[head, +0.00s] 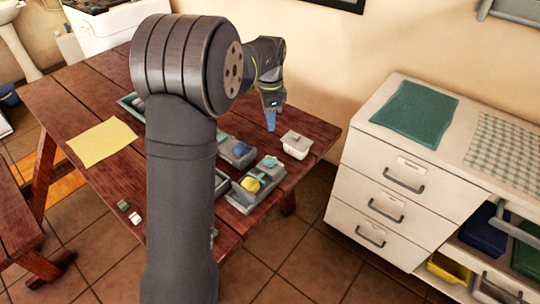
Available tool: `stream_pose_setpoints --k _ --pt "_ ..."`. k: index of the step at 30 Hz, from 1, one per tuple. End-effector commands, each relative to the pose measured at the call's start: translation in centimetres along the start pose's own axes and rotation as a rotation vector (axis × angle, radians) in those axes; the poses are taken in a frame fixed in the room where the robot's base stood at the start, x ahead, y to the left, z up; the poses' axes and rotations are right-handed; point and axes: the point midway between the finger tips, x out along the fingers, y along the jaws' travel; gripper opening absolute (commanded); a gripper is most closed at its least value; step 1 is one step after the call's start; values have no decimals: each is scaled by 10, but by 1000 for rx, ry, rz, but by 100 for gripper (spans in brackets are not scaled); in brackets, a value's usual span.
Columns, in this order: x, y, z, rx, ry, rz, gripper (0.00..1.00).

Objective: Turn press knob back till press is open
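My gripper (270,121) points down above the far right part of the red-brown wooden table, with blue at its tip. I cannot tell whether the blue part is its fingers or something held, or whether they are open. Below it, a grey holder (231,161) carries a rounded blue piece (240,149). Nearer, another grey holder (238,205) carries a round yellow piece (250,184), with a teal piece (270,161) beside it. A small white lidded box (296,144) stands right of the gripper. I cannot make out which item is the press or its knob.
A yellow sheet (101,141) lies on the table's left part. A green-edged tray (128,102) is partly hidden behind my arm. A white drawer cabinet (393,190) with a green cloth (410,112) stands at the right, beyond a floor gap. The wall is close behind the table.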

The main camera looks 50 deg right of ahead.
Motion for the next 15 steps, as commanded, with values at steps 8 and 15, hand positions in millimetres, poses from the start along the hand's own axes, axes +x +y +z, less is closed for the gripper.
stream_pose_setpoints --k 8,15 --pt "57 1 0 -2 -2 4 36" --pt "110 1 0 -3 -2 4 36"
